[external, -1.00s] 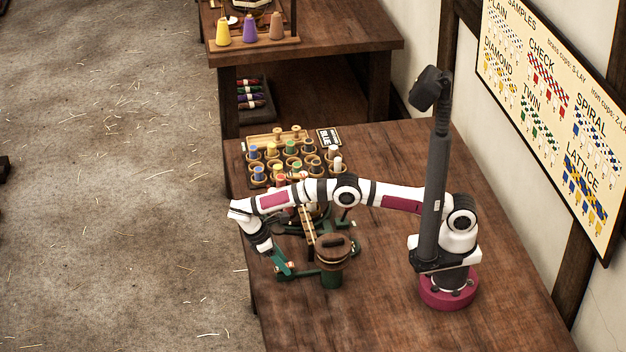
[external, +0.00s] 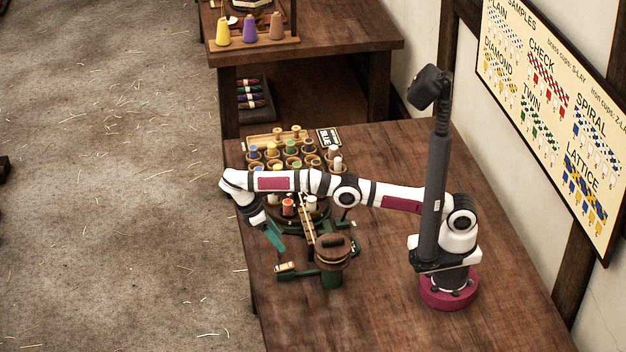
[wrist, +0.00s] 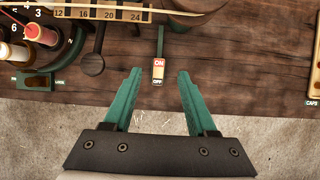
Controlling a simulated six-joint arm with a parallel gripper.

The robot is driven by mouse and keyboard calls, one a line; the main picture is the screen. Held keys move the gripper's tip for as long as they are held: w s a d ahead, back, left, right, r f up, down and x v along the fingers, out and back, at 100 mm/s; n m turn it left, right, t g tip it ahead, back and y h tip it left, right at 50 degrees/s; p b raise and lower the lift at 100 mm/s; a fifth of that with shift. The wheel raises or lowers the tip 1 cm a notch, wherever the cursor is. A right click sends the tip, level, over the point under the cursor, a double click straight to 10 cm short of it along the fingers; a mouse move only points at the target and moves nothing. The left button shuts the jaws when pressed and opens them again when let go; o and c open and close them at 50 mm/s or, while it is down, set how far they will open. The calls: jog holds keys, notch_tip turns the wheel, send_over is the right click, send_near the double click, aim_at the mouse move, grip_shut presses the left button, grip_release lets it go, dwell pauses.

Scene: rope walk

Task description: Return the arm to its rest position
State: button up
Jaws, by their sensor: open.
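My gripper (external: 273,235) has green fingers and hangs above the front left edge of the wooden table. In the wrist view my gripper (wrist: 158,88) shows its two fingers apart with nothing between them. My arm reaches left across the table, over part of the rope machine.
The rope machine has a round wooden top (external: 333,247) and a numbered scale (wrist: 100,13). A rack of coloured spools (external: 290,150) stands behind my arm. Bare table (external: 390,305) is free at the front right. A sample board (external: 560,110) hangs on the wall.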

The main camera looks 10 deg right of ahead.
dwell(0.3)
jog(key=w+d+r+m+g, duration=0.1)
jog(key=w+d+r+m, duration=0.3)
jog(key=w+d+r, duration=0.5)
jog(key=w+d+r+m+g+y, duration=0.1)
jog(key=w+d+r+m, duration=0.15)
jog(key=d, duration=0.55)
jog(key=w+d+r+m+y, duration=0.2)
jog(key=d+r+m, duration=0.1)
jog(key=d, duration=0.4)
jog(key=s+d+f+m+t+y, duration=0.1)
jog(key=s+d+f+m+y, duration=0.1)
jog(key=s+d+m, duration=0.5)
jog(key=s+d+f+m+y, duration=0.2)
jog(key=s+d+f+m, duration=0.2)
jog(key=s+d+m, duration=0.3)
jog(key=s+d, duration=0.1)
jog(key=d, duration=0.3)
jog(key=shift+s+t, duration=0.3)
jog(key=shift+t, duration=0.1)
